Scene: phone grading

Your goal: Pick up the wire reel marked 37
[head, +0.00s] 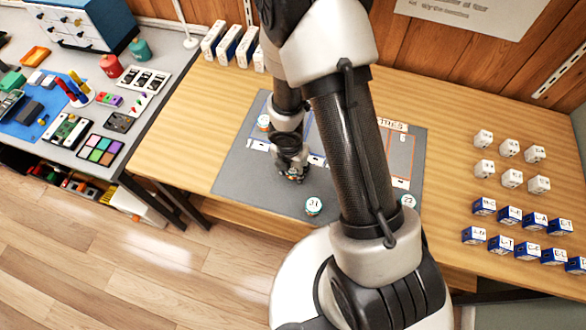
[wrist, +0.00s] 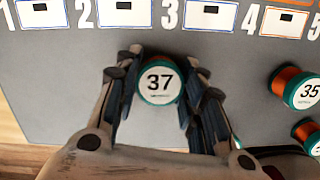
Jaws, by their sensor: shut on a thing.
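The wire reel marked 37 (wrist: 160,83) has a white round label, a teal rim and a little orange wire showing. In the wrist view it sits between the two fingers of my gripper (wrist: 161,90), which is shut on it. In the head view my gripper (head: 291,172) is low over the grey mat (head: 238,167), and the reel is mostly hidden under it. I cannot tell whether the reel still touches the mat.
A reel marked 35 (wrist: 304,92) lies to the right in the wrist view, with another reel (wrist: 313,135) below it. Numbered slots line the mat's far side. In the head view, reels marked 31 (head: 313,206) and 22 (head: 408,201) stand near the front edge. White boxes (head: 512,179) stand right.

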